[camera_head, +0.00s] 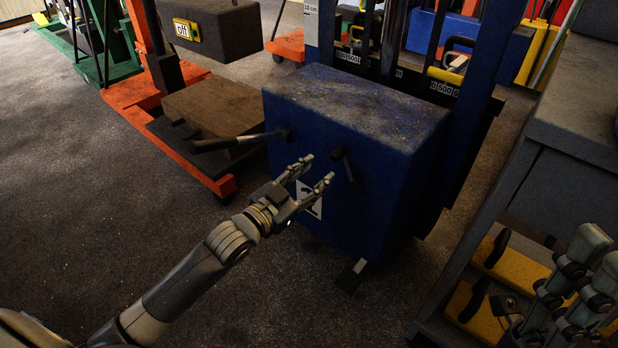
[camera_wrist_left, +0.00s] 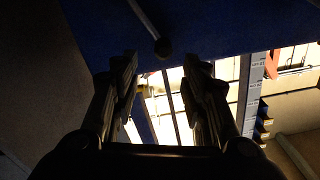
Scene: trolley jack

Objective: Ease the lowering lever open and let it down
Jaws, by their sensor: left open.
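The blue jack body (camera_head: 400,175) stands in the middle of the head view, with a white arrow label (camera_head: 312,206) on its front face. A short dark lever (camera_head: 346,164) sticks out of that face near its top. A longer dark handle (camera_head: 232,141) reaches left from the body's upper left corner. My left gripper (camera_head: 321,168) is open in front of the face, just left of the short lever and apart from it. In the left wrist view a dark rod with a rounded end (camera_wrist_left: 162,46) shows beyond the open left fingers (camera_wrist_left: 164,72). My right gripper (camera_head: 600,255) is open at lower right.
A grey workbench (camera_head: 575,130) with yellow items (camera_head: 490,312) below stands at right. An orange lift (camera_head: 203,165) with a wooden block stands at left. The floor at front left is clear.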

